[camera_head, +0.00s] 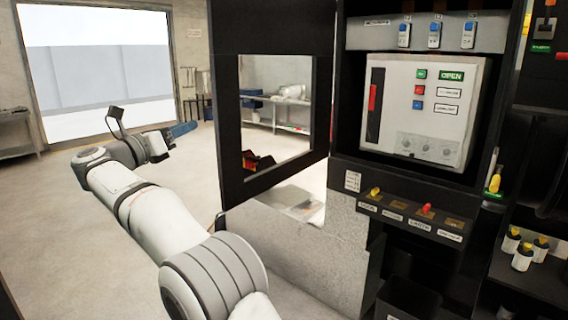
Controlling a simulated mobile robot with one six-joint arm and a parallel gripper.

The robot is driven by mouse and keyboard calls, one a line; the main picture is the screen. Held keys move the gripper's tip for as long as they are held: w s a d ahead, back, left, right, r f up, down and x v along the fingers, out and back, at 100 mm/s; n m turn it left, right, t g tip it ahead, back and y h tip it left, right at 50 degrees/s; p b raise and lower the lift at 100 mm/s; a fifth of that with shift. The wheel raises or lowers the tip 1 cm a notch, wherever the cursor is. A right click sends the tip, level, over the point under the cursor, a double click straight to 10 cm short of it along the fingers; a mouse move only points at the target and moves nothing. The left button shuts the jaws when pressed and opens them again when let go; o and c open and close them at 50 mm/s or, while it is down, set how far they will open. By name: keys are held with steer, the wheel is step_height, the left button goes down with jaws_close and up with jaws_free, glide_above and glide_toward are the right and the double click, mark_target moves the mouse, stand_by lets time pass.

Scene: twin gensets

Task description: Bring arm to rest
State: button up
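My arm (165,222) reaches from the bottom of the view up and to the left, over open floor. My gripper (184,130) is at its far end, small and seen from behind. I cannot make out its fingers, so I cannot tell if it is open or shut or holds anything. It is apart from the cabinet door and to its left.
A black cabinet door (230,130) with a window stands open, right of my arm. Inside the cabinet is a grey breaker panel (427,110) marked OPEN. Below it is a ledge (410,216) with coloured switches. Bottles (522,256) stand at lower right. Floor at left is clear.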

steer(key=w+d+r+n+t+y, duration=0.55)
steer(key=d+r+n, duration=0.2)
steer(key=n, duration=0.35)
steer(key=s+d+f+n+g+y, duration=0.25)
steer(key=d+n+y, duration=0.45)
steer(key=n+y, duration=0.45)
steer(key=s+d+f+n+g+h, duration=0.1)
steer(key=s+d+f+n+g, duration=0.4)
steer(key=s+d+f, duration=0.3)
steer(key=s+d+f+n+g+h, duration=0.2)
steer(key=s+d+f+n+g, duration=0.3)
steer(key=s+f, duration=0.9)
steer(key=s+d+f+n+g+h, duration=0.2)
steer(key=s+d+f+n+g, duration=0.3)
steer(key=s, duration=1.1)
steer(key=d+f+n, duration=0.3)
steer(key=d+f, duration=0.3)
steer(key=d, duration=0.1)
steer(key=shift+s+f+g, duration=0.2)
steer(key=shift+f+g, duration=0.2)
